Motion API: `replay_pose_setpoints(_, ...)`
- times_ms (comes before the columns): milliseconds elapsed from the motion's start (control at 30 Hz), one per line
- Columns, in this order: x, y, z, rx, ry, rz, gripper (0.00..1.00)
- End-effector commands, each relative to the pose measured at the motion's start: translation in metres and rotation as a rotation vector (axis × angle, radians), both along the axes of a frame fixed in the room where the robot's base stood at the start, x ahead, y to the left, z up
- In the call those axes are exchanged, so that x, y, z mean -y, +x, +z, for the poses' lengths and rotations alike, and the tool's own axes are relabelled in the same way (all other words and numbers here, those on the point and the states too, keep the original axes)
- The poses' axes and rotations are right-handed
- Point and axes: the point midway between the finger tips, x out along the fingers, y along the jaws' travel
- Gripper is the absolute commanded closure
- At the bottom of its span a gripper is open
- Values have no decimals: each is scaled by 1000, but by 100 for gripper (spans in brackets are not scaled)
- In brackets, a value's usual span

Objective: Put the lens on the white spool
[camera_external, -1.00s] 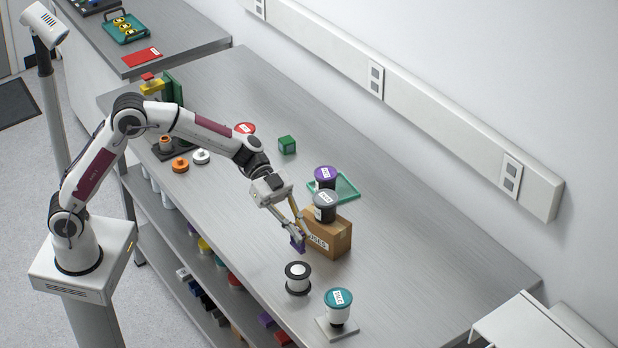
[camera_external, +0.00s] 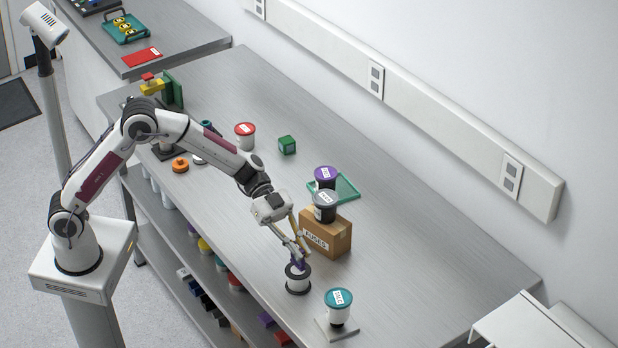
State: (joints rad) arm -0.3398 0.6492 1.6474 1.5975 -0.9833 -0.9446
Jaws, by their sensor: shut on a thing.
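A cardboard box labelled FUSES (camera_external: 327,236) stands close behind, with a grey-lidded jar (camera_external: 325,207) on it. A teal-lidded jar (camera_external: 338,306) stands on a plate to the right. A purple-lidded jar (camera_external: 326,178) is by a green tray (camera_external: 347,188).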

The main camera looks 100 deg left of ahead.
Motion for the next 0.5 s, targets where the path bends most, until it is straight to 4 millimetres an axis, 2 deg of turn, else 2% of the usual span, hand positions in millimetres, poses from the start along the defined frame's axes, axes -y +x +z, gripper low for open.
replay_pose_setpoints(133, 0, 0, -13, -2, 0, -1, 100)
replay_pose_setpoints(500, 0, 0, -14, 1, 1, 0, 100)
